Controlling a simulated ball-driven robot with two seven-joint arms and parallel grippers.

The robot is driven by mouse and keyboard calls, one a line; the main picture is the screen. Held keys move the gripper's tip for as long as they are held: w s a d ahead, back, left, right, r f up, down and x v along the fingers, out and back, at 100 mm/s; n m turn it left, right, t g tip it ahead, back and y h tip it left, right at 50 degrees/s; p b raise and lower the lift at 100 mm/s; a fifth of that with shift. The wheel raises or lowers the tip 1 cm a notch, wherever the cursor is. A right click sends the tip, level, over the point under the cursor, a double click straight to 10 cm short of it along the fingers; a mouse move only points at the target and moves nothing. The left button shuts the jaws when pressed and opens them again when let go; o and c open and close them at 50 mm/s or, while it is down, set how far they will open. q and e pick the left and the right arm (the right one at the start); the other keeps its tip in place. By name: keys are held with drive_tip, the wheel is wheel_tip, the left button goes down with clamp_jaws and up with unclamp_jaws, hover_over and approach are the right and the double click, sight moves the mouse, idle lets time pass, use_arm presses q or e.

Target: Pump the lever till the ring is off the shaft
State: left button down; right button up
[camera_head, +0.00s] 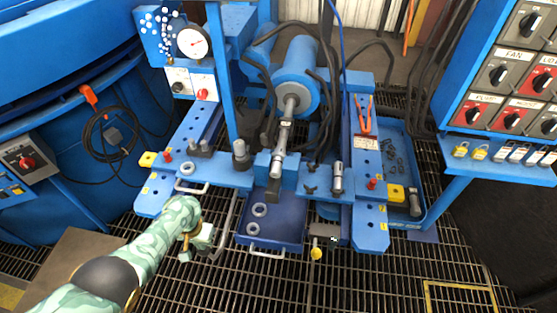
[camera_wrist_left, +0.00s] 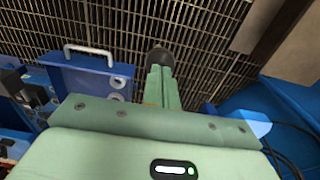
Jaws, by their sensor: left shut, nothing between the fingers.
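My left gripper (camera_head: 201,242) is shut and empty, at the front left of the blue press. It also shows in the left wrist view (camera_wrist_left: 159,80), its fingers together beside a dark round end (camera_wrist_left: 160,58); I cannot tell whether they touch. A bent grey bar (camera_head: 229,222), which looks like the lever, stands just right of the gripper in the head view. The steel shaft (camera_head: 283,138) runs forward from the blue cylinder (camera_head: 298,75) to the press crossbar. I cannot make out clearly which part is the ring on it. My right gripper is out of view.
A blue tray (camera_head: 277,241) with several loose rings and a white handle lies below the crossbar. A control panel (camera_head: 508,80) stands at right. The front grating (camera_head: 350,285) is clear.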

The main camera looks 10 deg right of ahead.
use_arm(q)
drive_tip(key=shift+s+f, duration=0.2)
drive_tip(key=shift+f, duration=0.75)
drive_tip(key=shift+r, duration=0.1)
wheel_tip(320, 180, up, 11)
drive_tip(key=w+p, duration=0.2)
drive_tip(key=p, duration=0.3)
drive_tip(key=shift+w+d+p, duration=0.2)
drive_tip(key=shift+d+p, duration=0.15)
